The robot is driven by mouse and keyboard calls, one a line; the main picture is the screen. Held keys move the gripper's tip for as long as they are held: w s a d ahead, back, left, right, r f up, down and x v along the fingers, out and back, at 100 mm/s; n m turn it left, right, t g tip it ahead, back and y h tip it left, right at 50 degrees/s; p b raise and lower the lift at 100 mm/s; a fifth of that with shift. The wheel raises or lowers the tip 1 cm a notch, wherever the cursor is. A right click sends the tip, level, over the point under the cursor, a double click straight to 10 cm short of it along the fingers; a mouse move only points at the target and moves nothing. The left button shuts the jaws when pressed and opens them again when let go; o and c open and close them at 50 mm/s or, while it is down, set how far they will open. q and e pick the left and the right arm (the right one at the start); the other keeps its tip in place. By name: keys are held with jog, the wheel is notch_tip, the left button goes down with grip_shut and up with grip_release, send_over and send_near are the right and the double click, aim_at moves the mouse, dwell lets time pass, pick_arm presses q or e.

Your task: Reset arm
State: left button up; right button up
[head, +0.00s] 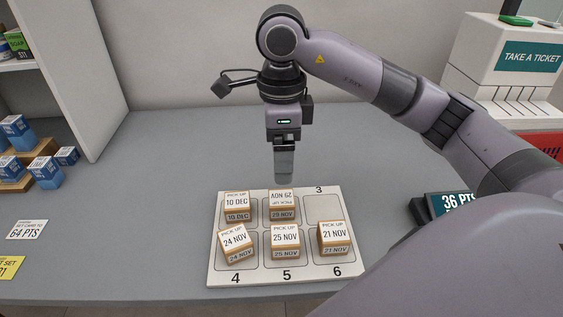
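My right arm comes in from the right and bends down in the middle. Its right gripper (284,181) points straight down above the back of a white numbered board (214,272), over the box marked 29 NOV (282,207). Its fingers line up in this view, so the gap between them is hidden; no held object shows. The board also bears boxes marked 10 DEC (237,206), 24 NOV (236,242), 25 NOV (285,241) and 21 NOV (334,238). The 24 NOV box sits turned in space 4. Space 3 (322,208) is empty. My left gripper is out of view.
A shelf (75,90) with blue boxes (45,172) stands at the left. A ticket dispenser (500,60) and a 36 PTS sign (455,202) are at the right. Price cards (27,229) lie at the front left. Counter between cards and board is clear.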

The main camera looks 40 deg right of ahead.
jog(key=shift+r, duration=0.2)
jog(key=shift+r, duration=0.1)
dwell(0.4)
